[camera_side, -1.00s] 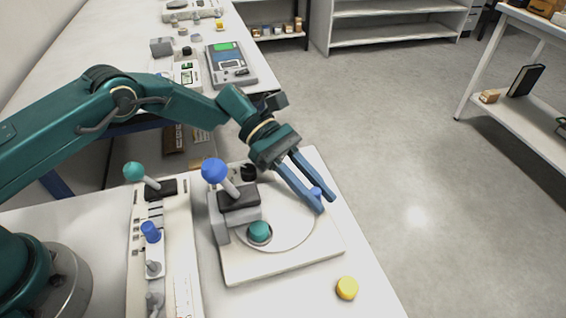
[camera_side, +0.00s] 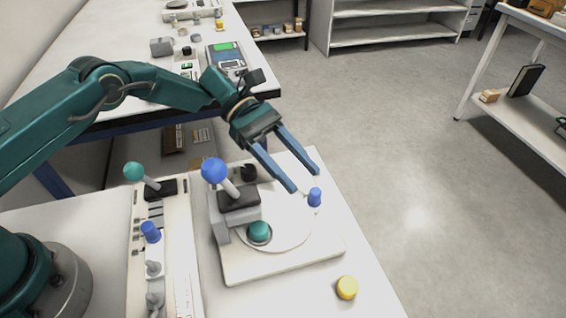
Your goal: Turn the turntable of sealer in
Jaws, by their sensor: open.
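The sealer (camera_side: 285,265) is a white base plate on the near table with a round white turntable (camera_side: 285,232) on it. A blue peg (camera_side: 314,197) stands at the turntable's right edge. A teal round piece (camera_side: 259,231) sits at its front left, beside a grey block with a blue-knobbed lever (camera_side: 214,171). My gripper (camera_side: 305,180) is open and empty, its two blue fingers above the back right of the turntable. The fingers look apart from the blue peg and higher than it.
A yellow cap (camera_side: 347,287) lies near the table's right edge. Left of the sealer is a white panel (camera_side: 165,255) with a teal-knobbed lever (camera_side: 133,171) and a blue knob (camera_side: 150,231). A second table (camera_side: 110,60) behind holds a scale (camera_side: 228,62). Floor lies open to the right.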

